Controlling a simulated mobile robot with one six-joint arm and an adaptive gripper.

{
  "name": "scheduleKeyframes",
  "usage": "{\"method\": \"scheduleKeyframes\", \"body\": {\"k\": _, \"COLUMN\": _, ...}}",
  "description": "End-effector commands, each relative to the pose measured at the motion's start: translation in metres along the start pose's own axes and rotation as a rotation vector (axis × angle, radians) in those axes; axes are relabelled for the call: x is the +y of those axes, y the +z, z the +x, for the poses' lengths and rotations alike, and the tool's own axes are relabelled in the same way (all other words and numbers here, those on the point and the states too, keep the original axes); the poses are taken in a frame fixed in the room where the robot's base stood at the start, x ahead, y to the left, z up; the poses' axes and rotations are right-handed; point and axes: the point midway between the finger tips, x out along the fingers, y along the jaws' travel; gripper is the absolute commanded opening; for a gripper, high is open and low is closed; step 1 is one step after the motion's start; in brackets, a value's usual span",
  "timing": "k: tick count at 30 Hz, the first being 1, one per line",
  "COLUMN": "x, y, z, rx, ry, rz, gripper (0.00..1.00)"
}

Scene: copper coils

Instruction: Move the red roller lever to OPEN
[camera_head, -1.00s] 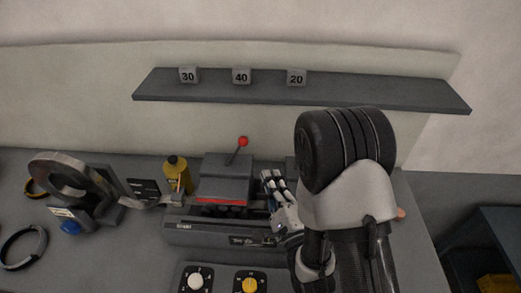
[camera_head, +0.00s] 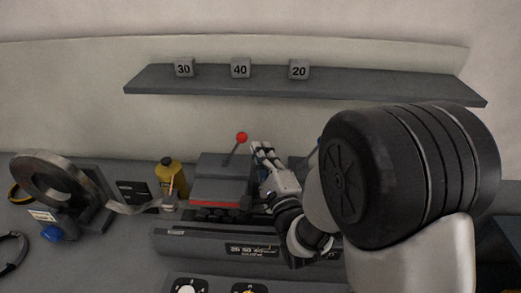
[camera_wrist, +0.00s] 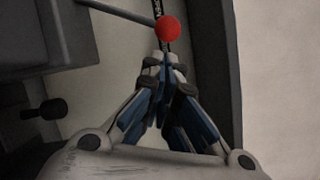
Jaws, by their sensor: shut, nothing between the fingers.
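The red roller lever is a thin rod with a red ball (camera_head: 242,137) on top, rising from the grey machine block (camera_head: 221,172) with a red stripe. The rod leans slightly to the right. In the wrist view the red ball (camera_wrist: 168,29) is just beyond my fingertips, with its rod running off to the left. My gripper (camera_head: 260,146) is to the right of the lever, its fingers pointing up and left. In the wrist view my gripper (camera_wrist: 170,58) is shut and empty. I cannot tell whether it touches the ball. No OPEN mark is readable.
A coil (camera_head: 50,182) on a stand is at the left, its strip leading to the machine. A yellow bottle (camera_head: 171,177) stands left of the block. A shelf (camera_head: 300,86) with numbered blocks is on the wall behind. Dials (camera_head: 190,289) are at the front.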

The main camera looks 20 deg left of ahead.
Motion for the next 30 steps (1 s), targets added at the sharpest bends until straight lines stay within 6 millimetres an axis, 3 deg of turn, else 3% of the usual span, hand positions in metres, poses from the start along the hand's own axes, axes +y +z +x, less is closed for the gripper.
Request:
{"method": "scheduleKeyframes", "body": {"k": 6, "x": 0.000, "y": 0.000, "z": 0.016, "rx": 0.000, "ry": 0.000, "rz": 0.000, "gripper": 0.00}}
{"method": "scheduleKeyframes", "body": {"k": 30, "x": -0.004, "y": 0.007, "z": 0.020, "rx": 0.000, "ry": 0.027, "rz": -0.063, "gripper": 0.00}}
